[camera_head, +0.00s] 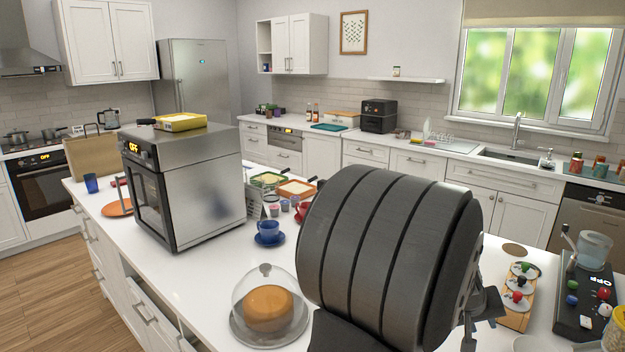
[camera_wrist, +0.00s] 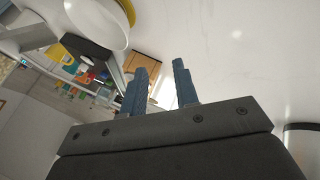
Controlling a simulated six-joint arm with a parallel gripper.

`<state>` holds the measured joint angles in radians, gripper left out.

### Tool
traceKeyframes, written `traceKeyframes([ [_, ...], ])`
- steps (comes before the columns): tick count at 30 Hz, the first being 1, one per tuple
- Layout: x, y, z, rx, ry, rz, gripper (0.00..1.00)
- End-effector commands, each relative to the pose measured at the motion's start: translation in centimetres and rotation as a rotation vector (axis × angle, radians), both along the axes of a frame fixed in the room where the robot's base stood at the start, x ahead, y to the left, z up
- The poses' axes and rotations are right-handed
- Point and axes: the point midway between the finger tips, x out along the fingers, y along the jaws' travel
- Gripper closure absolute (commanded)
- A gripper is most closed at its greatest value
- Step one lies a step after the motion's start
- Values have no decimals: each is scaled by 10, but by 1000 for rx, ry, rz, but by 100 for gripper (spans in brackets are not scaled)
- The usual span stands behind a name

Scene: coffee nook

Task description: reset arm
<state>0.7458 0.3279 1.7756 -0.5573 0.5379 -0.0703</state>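My gripper (camera_wrist: 160,66) shows in the wrist view with its two blue-grey fingers apart. A gap lies between them and nothing is held. A white surface lies beyond the fingers. In the camera_head view my large dark ribbed arm link fills the lower middle and right and hides part of the island counter.
A glass cake dome (camera_head: 268,305) stands just left of my arm. The front-left counter strip is clear.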

Motion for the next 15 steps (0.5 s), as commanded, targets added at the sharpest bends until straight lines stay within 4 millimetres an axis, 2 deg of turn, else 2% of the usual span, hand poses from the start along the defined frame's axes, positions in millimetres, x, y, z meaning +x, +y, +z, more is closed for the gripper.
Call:
traceKeyframes([
  [3, 22, 7, -13, 0, 2, 5, 72],
  [9, 52, 16, -33, 0, 1, 4, 72],
  [15, 50, 15, -60, 1, 1, 1, 72],
])
